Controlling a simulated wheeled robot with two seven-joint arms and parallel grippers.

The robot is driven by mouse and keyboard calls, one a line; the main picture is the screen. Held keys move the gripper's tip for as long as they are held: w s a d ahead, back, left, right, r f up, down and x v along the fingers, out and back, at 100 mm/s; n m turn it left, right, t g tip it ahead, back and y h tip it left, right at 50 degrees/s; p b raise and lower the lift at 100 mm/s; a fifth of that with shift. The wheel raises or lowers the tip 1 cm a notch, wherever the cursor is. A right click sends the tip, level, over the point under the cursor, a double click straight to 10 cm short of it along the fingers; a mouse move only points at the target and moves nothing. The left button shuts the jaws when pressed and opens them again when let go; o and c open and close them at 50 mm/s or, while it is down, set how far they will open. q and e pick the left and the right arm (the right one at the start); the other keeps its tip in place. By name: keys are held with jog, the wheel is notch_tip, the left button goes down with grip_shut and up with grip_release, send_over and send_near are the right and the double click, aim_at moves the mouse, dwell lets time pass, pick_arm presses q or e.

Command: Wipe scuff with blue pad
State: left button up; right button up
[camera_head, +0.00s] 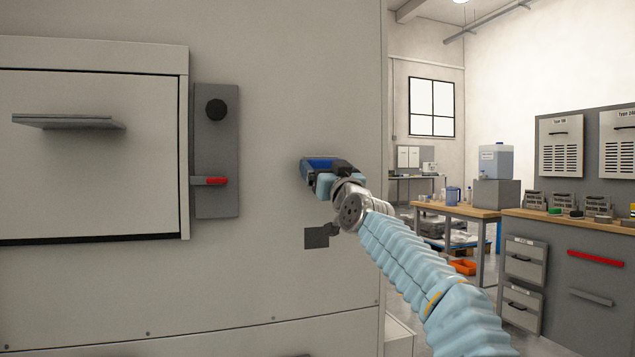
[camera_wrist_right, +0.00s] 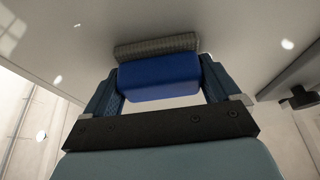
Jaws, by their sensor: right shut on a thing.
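My right gripper (camera_head: 325,172) is shut on the blue pad (camera_head: 318,163) in front of the large pale cabinet wall (camera_head: 275,120). In the right wrist view, the blue pad (camera_wrist_right: 160,77) sits between the two fingers of my right gripper (camera_wrist_right: 160,85). The pad's grey, rough face (camera_wrist_right: 156,45) is turned to the wall and is against it or very close; I cannot tell which. My left gripper is not in view.
Left of the pad, a grey plate (camera_head: 215,135) carries a black knob (camera_head: 215,109) and a red-tipped handle (camera_head: 210,181). A grey shelf-like handle (camera_head: 68,121) sticks out further left. The wall between plate and pad is clear. Wooden-topped benches (camera_head: 560,217) stand far right.

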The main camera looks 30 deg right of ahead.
jog(key=shift+d+f, duration=0.2)
jog(key=shift+d, duration=0.3)
jog(key=shift+s+d+f+b, duration=0.1)
jog(key=shift+s+d+b, duration=0.05)
jog(key=shift+d+b, duration=0.4)
pick_arm(q)
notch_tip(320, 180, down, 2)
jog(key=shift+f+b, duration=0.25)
jog(key=shift+b, duration=0.15)
pick_arm(e)
jog(key=shift+s+d+r, duration=0.15)
jog(key=shift+s+d, duration=0.05)
jog(key=shift+d, duration=0.4)
jog(key=shift+s+d+r, duration=0.1)
jog(key=shift+s+d, duration=0.05)
jog(key=shift+d, duration=0.4)
